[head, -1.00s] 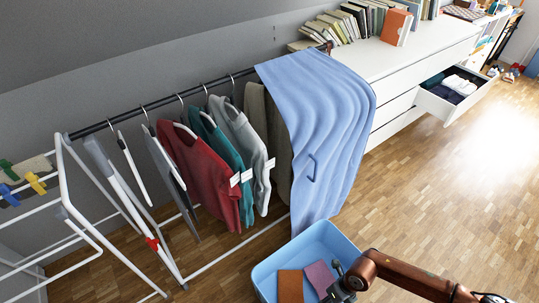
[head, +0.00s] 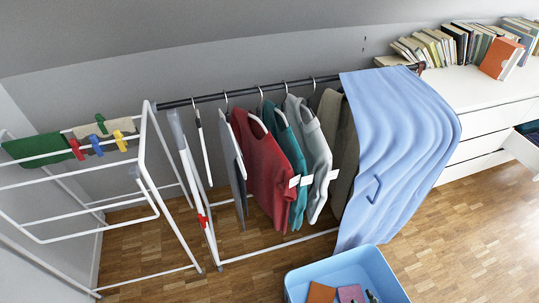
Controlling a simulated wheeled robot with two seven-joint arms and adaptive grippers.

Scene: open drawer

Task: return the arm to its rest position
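Only a small dark tip of what appears to be my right gripper (head: 371,297) shows at the bottom edge of the head view. It is over the blue tub (head: 378,262), just right of a purple cloth (head: 350,293). The rest of the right arm is cut off by the frame edge, and I cannot tell whether the gripper is open or shut. My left gripper and arm are not in view. An orange-brown cloth (head: 321,293) lies in the tub left of the purple one.
A rail (head: 250,93) holds several hanging garments and a draped blue sheet (head: 400,140). A white drying rack (head: 150,170) stands at left. A white dresser (head: 480,120) with books has an open drawer (head: 522,153) at right. Wood floor (head: 470,240) is clear right of the tub.

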